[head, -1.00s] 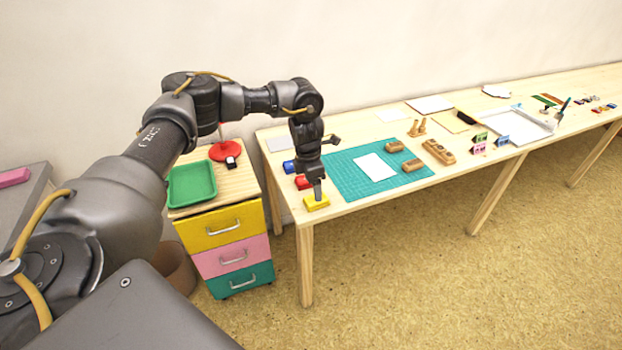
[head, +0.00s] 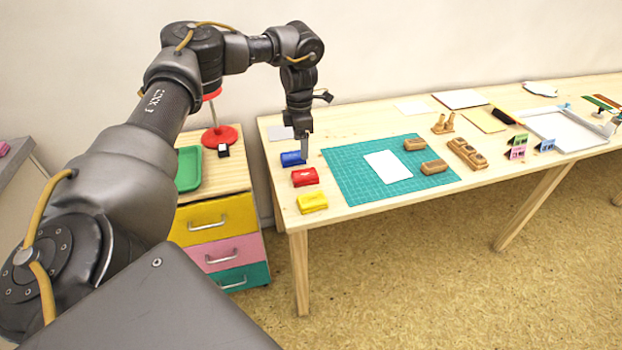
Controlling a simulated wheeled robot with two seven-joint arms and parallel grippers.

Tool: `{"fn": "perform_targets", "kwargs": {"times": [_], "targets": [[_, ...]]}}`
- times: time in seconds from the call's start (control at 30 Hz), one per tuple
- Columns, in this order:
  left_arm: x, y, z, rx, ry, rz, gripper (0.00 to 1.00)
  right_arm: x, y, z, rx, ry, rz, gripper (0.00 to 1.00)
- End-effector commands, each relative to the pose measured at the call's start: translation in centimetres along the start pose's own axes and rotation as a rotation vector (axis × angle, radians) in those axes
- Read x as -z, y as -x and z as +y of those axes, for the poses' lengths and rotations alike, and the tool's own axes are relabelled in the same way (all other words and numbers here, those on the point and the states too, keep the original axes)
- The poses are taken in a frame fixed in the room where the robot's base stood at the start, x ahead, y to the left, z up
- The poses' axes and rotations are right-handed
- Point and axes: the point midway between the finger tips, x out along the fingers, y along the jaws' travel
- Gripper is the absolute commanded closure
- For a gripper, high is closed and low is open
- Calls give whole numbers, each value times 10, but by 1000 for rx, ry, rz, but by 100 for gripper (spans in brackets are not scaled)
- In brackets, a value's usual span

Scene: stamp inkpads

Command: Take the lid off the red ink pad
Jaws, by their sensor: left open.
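The red ink pad (head: 305,178) sits on the table's left end, between the blue ink pad (head: 289,160) behind it and the yellow ink pad (head: 312,203) in front. It looks like a small red block; I cannot make out the seam of its lid. My left gripper (head: 304,155) is open and points down, just right of the blue pad and behind the red one. The red pad's top is in clear view. Whether the fingertips touch anything is too small to tell. My right gripper is out of view.
A green cutting mat (head: 350,195) with a white sheet (head: 388,166) and wooden stamps (head: 434,167) lies right of the pads. Left of the table stands a drawer unit (head: 225,222) with a green tray (head: 188,168) and a red round base (head: 219,137).

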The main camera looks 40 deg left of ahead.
Motion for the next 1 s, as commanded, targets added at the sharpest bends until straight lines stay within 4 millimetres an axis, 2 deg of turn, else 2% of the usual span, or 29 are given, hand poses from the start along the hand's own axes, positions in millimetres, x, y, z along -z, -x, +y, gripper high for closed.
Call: {"fn": "perform_targets", "kwargs": {"times": [0.17,0.3,0.5,0.77,1.0], "targets": [[-6,-4,-2,0,-8,1,27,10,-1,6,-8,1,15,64],[-8,-24,-3,1,-11,4,27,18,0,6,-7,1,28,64],[-8,-51,-3,0,-10,3,27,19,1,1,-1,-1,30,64],[-7,-60,-2,0,-8,1,27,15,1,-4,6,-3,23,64],[-12,-93,-5,0,-7,3,27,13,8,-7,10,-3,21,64]]}}
